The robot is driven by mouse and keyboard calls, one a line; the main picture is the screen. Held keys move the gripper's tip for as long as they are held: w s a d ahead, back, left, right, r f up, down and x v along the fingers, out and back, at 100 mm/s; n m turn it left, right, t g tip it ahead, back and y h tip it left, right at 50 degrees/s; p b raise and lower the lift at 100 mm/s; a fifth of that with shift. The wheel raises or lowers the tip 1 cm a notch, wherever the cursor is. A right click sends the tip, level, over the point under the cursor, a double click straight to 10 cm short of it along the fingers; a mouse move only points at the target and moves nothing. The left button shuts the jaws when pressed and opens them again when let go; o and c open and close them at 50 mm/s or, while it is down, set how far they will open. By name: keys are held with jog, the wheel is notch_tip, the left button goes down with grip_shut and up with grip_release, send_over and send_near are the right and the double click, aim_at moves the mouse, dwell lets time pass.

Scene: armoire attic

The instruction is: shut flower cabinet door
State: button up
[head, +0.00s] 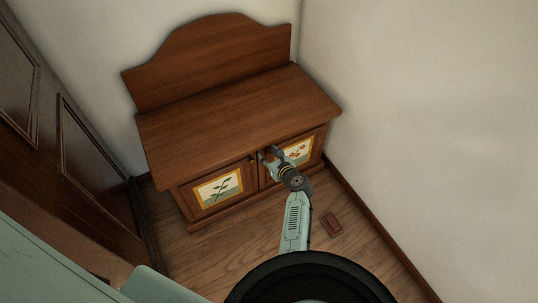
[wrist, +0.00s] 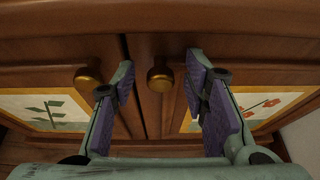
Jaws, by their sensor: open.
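The wooden flower cabinet (head: 240,107) stands against the back wall. Its left door (head: 219,188) has a green plant picture, and its right door (head: 299,151) has red flowers. Both doors look shut or nearly shut; a dark narrow gap runs between them in the wrist view. My gripper (head: 268,156) is open at the front of the cabinet, by the meeting edges of the doors. In the wrist view, the right door's brass knob (wrist: 160,77) lies between my open fingers (wrist: 160,65). The left door's knob (wrist: 88,78) is outside the left finger. Contact cannot be told.
A small reddish-brown block (head: 331,224) lies on the wooden floor right of my arm. A dark panelled wooden door (head: 90,170) stands at the left. A pale wall (head: 430,110) rises close on the right. Some floor in front of the cabinet is clear.

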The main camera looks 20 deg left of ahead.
jog(key=v, duration=1.2)
jog(key=shift+r, duration=0.1)
